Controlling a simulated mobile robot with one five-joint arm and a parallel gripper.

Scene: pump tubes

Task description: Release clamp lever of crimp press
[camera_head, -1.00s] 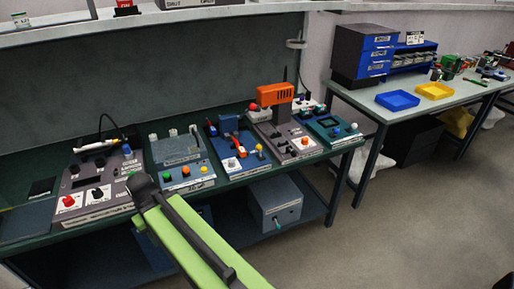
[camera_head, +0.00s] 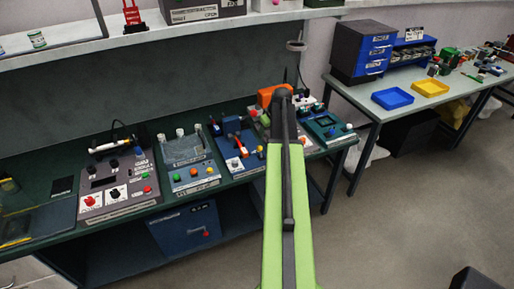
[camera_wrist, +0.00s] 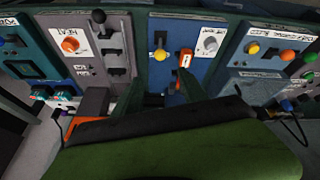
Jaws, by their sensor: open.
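A blue bench unit (camera_head: 226,141) with an orange-red lever (camera_head: 238,146) stands mid-bench; I take it for the crimp press, though its label is unreadable. In the wrist view the blue unit (camera_wrist: 183,25) lies ahead, seen from above and turned round. Its orange-red lever (camera_wrist: 185,60) sits between a yellow knob (camera_wrist: 160,55) and a white-plated dial (camera_wrist: 210,43).
A grey-blue unit with coloured knobs (camera_head: 190,160) stands to the left. A shelf (camera_head: 160,37) overhangs the bench. A second table (camera_head: 436,96) holds blue and yellow trays.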

